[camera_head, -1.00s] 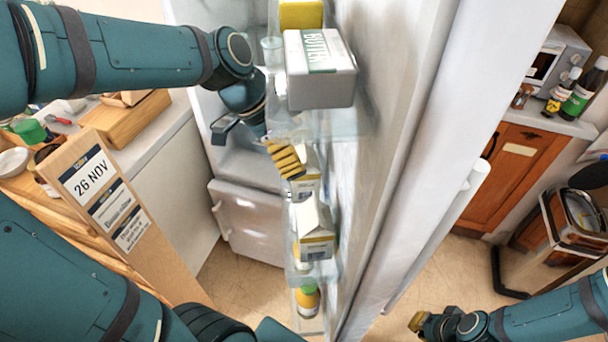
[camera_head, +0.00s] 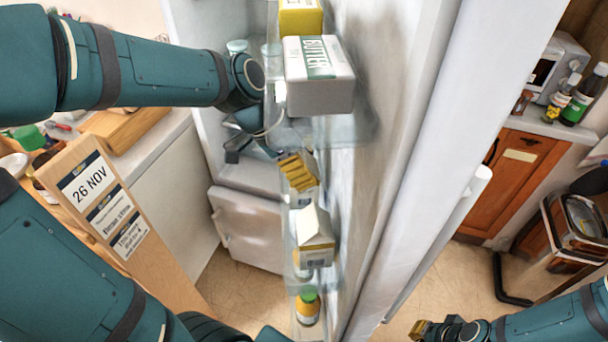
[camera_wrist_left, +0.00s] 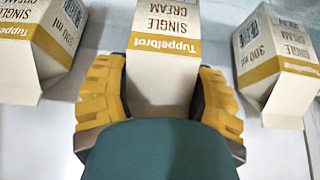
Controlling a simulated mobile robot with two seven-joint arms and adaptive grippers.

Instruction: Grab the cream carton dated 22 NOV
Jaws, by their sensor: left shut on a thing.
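My left gripper (camera_head: 297,172) reaches into the fridge door shelves, its yellow ribbed fingers at a cream carton (camera_head: 310,192). The left wrist view shows the fingers on both sides of the middle carton (camera_wrist_left: 165,58), labelled "Tuppelbrot Single Cream", and shut on it. A second carton (camera_head: 314,238) stands nearer in the head view. The wrist view also shows a left carton (camera_wrist_left: 40,48) and a right carton (camera_wrist_left: 275,62), each 300 ml. No date is readable on any carton. My right gripper (camera_head: 428,328) is low at the right, far from the cartons; its opening is unclear.
A butter pack (camera_head: 318,82) sits on the shelf above the cartons, and a bottle with a green cap (camera_head: 307,306) is below. A wooden sign (camera_head: 100,200) reads "26 NOV". The door handle (camera_head: 450,235) stands to the right, with open floor beyond.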

